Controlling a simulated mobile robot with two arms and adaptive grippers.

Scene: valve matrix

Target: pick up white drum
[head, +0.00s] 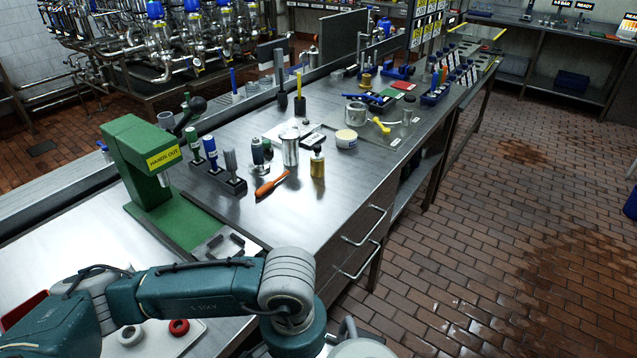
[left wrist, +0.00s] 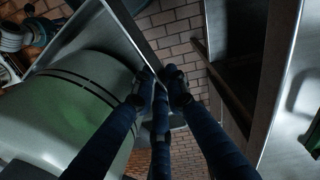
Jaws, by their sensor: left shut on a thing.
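I cannot pick out a white drum with certainty. My left gripper (left wrist: 160,82) shows in the left wrist view. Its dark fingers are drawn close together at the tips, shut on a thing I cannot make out. A large pale rounded body (left wrist: 62,105) with dark bands lies left of the fingers; I cannot tell whether it is a drum. The head view hides my left gripper, and my right gripper is not in view.
The bench (head: 318,215) holds a green press (head: 145,165), a metal can (head: 290,150), an amber bottle (head: 317,170) and an orange-handled tool (head: 271,184). Open drawer handles (head: 365,226) stick out from its front.

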